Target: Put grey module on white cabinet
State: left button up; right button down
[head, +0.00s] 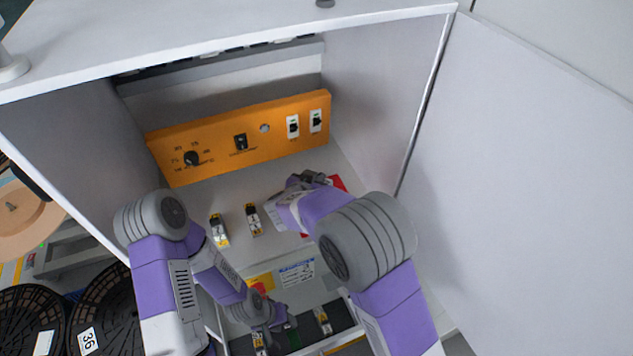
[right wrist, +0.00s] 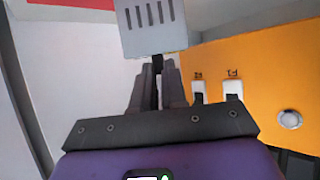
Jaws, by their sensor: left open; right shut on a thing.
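The white cabinet (head: 385,65) stands open in the head view, with an orange panel (head: 222,145) across its back. My right gripper (head: 312,180) is inside it, above the cabinet floor and in front of the panel's right part. In the right wrist view, my right gripper (right wrist: 157,65) is shut on the grey module (right wrist: 152,28), a light grey block with dark slots. The module is not clearly visible in the head view. My left gripper (head: 272,325) is open and empty below the cabinet floor's front edge, over a lower tray.
Small white-and-black modules (head: 253,219) stand on the cabinet floor, left of my right gripper. A red patch (head: 339,183) shows behind that gripper. More modules (head: 322,320) sit on the lower tray. The open door (head: 530,180) bounds the right; black reels (head: 105,315) are at lower left.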

jog(key=shift+w+f, duration=0.1)
jog(key=shift+f, duration=0.1)
jog(key=shift+f, duration=0.15)
jog(key=c, duration=1.6)
grip_release()
jog(key=shift+f, duration=0.15)
jog(key=shift+c, duration=0.2)
jog(key=o, duration=0.5)
jog(key=shift+c, duration=0.2)
jog(key=p+v, duration=0.1)
jog(key=v, duration=1.1)
jog(key=shift+r, duration=0.35)
